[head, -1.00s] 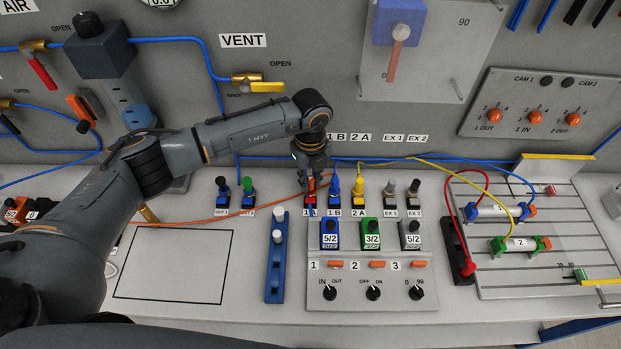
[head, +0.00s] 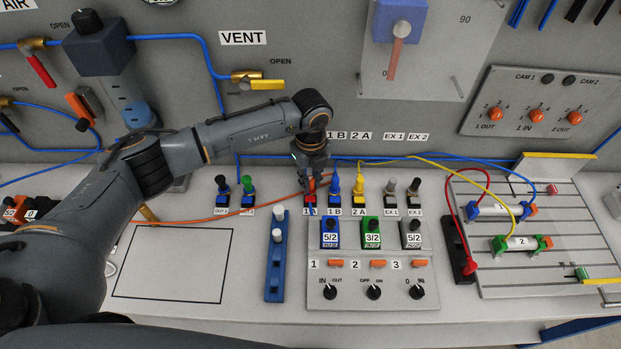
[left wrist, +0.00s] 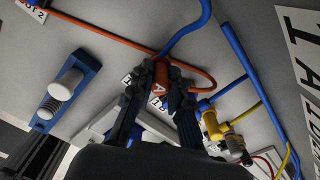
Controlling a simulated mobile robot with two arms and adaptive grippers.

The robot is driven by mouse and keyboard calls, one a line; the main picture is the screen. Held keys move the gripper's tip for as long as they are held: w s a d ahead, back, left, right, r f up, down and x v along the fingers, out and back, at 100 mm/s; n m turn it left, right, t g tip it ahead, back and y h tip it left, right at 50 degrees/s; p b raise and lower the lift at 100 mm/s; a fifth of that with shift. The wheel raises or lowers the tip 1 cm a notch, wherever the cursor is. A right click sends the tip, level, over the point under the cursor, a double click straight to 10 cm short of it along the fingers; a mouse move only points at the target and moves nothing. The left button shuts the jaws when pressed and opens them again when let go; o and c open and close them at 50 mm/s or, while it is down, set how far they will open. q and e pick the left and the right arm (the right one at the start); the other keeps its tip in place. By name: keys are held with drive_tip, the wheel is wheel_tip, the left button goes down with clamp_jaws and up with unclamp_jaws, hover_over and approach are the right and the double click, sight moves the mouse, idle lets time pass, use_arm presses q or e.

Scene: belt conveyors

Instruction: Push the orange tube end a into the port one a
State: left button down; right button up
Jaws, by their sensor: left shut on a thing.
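My left gripper (head: 311,178) is over the port labelled 1A (head: 310,201), the leftmost of the row behind the valve panel. In the left wrist view its two fingers are shut around the orange tube end (left wrist: 161,74), a short red-orange piece marked A. The orange tube (head: 225,217) runs left from the gripper along the table and loops beside the fingers in the left wrist view. The fingers largely hide the port, so I cannot tell how deep the tube end sits in it. My right gripper is not in view.
The blue 1B plug (head: 334,184) and yellow 2A plug (head: 358,184) stand close to the right of the gripper. A blue rack with white pegs (head: 276,260) is in front to the left. An outlined blank area (head: 174,265) lies farther left.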

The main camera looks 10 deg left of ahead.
sight(311, 178)
use_arm(q)
drive_tip(key=shift+f, duration=0.15)
drive_tip(key=c, duration=0.8)
unclamp_jaws()
drive_tip(key=shift+r+p, duration=2.3)
drive_tip(key=shift+r, duration=1.3)
drive_tip(key=shift+f, duration=0.1)
